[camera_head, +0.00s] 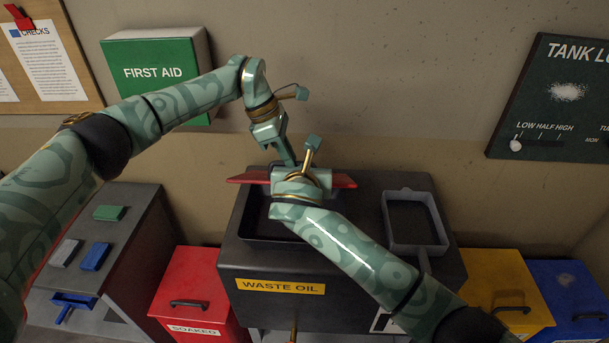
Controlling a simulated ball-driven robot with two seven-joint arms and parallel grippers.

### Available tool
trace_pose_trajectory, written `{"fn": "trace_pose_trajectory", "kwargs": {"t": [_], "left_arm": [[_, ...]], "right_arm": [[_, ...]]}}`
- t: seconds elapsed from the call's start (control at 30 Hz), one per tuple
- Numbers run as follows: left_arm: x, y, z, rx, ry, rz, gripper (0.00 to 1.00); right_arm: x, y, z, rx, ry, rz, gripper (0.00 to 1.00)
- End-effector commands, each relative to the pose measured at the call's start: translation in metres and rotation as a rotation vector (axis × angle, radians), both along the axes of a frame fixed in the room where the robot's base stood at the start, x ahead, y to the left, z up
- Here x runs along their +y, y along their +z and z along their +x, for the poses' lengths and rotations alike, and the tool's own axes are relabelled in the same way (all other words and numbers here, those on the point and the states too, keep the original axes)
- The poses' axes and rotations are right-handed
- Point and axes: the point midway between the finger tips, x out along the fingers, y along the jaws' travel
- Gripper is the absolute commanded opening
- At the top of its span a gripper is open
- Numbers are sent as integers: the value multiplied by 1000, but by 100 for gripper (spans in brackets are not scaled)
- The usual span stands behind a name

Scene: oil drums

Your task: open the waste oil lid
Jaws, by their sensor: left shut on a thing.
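The waste oil tank (240,262) is a dark grey box with a yellow WASTE OIL label in the middle of the head view. Its red lid (345,181) shows as a thin, nearly edge-on strip above the back of a dark recess in the tank top, so it looks raised. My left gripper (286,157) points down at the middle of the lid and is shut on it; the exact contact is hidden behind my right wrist. My right arm reaches up from the lower right across the tank, its wrist in front of the lid. My right gripper's fingers are hidden.
A grey square-framed tray (418,248) sits on the tank's right side. A red SOAKED bin (196,290) stands left, yellow (505,290) and blue (572,290) bins right. A grey cabinet (140,235) with coloured blocks is further left. The wall is close behind.

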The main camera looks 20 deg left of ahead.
Motion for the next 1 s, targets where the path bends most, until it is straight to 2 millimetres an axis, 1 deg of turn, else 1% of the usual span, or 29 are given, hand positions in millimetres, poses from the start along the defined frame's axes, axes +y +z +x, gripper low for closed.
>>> {"fn": "trace_pose_trajectory", "kwargs": {"t": [0.03, 0.27, 0.3, 0.33, 0.37, 0.63, 0.73, 0.87, 1.0], "left_arm": [[4, -4, 2, -6, 4, 12, 0], [4, -5, 2, -6, 4, 12, 0], [4, -5, 2, -6, 4, 12, 23], [4, -4, 1, -6, 4, 11, 32], [4, -4, 1, -5, 4, 9, 34], [2, -1, 1, -5, 1, 5, 34], [4, 7, 1, -6, 2, 5, 34], [14, 31, -1, -8, 3, 5, 34], [26, 62, -3, -10, 2, 7, 34]], "right_arm": [[1, 3, 3, -1, 0, 1, 0], [0, 2, 3, 1, 0, 0, 0], [1, 2, 3, 1, 0, 0, 0], [0, 2, 3, 1, 0, 0, 0], [0, 2, 3, 1, 0, 0, 0], [-1, 0, 3, 5, -2, -2, 0], [-1, 0, 3, 5, -3, -2, 0], [-1, 0, 3, 5, -2, -3, 0], [-1, 0, 3, 5, -3, -4, 0]]}}
